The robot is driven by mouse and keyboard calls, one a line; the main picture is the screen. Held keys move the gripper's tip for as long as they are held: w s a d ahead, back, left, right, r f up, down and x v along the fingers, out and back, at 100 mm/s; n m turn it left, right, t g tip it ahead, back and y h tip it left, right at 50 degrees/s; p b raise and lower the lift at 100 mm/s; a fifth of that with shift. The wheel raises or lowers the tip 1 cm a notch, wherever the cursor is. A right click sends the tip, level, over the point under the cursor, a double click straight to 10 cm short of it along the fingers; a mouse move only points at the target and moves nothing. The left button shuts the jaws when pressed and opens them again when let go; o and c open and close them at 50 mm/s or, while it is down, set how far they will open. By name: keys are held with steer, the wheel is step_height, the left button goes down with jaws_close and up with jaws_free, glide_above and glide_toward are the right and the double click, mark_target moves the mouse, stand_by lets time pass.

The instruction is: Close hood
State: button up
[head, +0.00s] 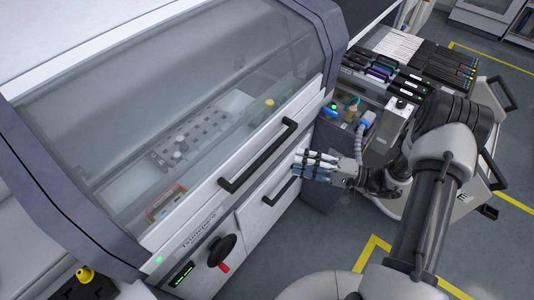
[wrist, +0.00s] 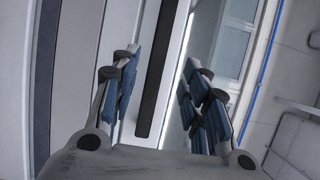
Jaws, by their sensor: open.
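The hood (head: 190,110) is a clear curved window in a grey frame on the large white machine. It lies down over the work deck, its lower edge along the front panel. Its long black handle (head: 258,157) runs along that edge. My gripper (head: 301,164) is just right of the handle, in front of the machine, open and empty. In the wrist view, a black bar (wrist: 158,70) shows between the spread blue-padded fingers (wrist: 165,100). I cannot tell whether it touches them.
A second, shorter black handle (head: 280,192) sits on the front panel below. A black knob with a red lever (head: 222,250) is lower left. A trolley (head: 400,110) with feeders and cables stands close on the right. The grey floor (head: 505,235) at right is open.

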mark_target(269, 155)
steer(key=x, duration=1.1)
steer(key=shift+a+b, duration=0.1)
steer(key=shift+b, duration=0.3)
steer(key=shift+c, duration=0.3)
jaws_close()
